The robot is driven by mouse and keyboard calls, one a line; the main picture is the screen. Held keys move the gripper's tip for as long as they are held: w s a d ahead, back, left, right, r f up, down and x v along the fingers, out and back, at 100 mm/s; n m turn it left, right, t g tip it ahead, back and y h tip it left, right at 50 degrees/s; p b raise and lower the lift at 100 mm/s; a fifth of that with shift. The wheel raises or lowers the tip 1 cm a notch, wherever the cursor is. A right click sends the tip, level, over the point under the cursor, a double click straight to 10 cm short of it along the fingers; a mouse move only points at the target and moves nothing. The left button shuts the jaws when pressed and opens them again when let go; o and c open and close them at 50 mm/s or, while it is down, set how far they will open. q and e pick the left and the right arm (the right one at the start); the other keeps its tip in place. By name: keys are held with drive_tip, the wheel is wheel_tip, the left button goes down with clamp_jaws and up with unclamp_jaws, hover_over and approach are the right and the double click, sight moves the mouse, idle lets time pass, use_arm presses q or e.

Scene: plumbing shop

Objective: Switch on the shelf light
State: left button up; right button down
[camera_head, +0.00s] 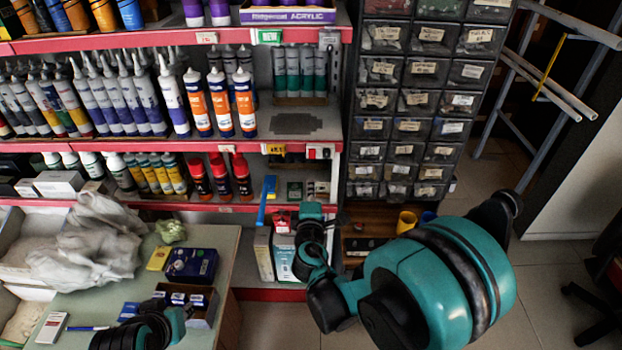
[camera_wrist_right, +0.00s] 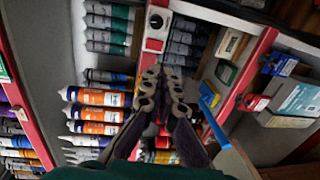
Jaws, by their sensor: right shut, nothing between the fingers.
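A small white switch panel (camera_head: 320,151) sits on the red shelf edge, at the right end of the middle shelf. In the right wrist view the panel (camera_wrist_right: 157,33) has a black round knob and a red rocker. My right gripper (camera_wrist_right: 161,74) is shut and empty, its fingertips just below the rocker in that picture; I cannot tell whether they touch anything. In the head view my right wrist (camera_head: 312,232) is below the panel and the fingertips are hard to make out. Part of my left arm shows at the bottom left; its jaws cannot be made out.
Shelves hold many tubes, including orange-and-white ones (camera_head: 220,103) left of the panel and red-capped bottles (camera_head: 220,175) below. A drawer cabinet (camera_head: 406,100) stands to the right. A cluttered table (camera_head: 225,240) is at lower left.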

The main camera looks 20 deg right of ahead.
sight(312, 154)
drive_tip(key=b+x, duration=0.2)
drive_tip(key=x, duration=1)
drive_tip(key=shift+w, duration=0.3)
drive_tip(key=shift+d+f, duration=0.1)
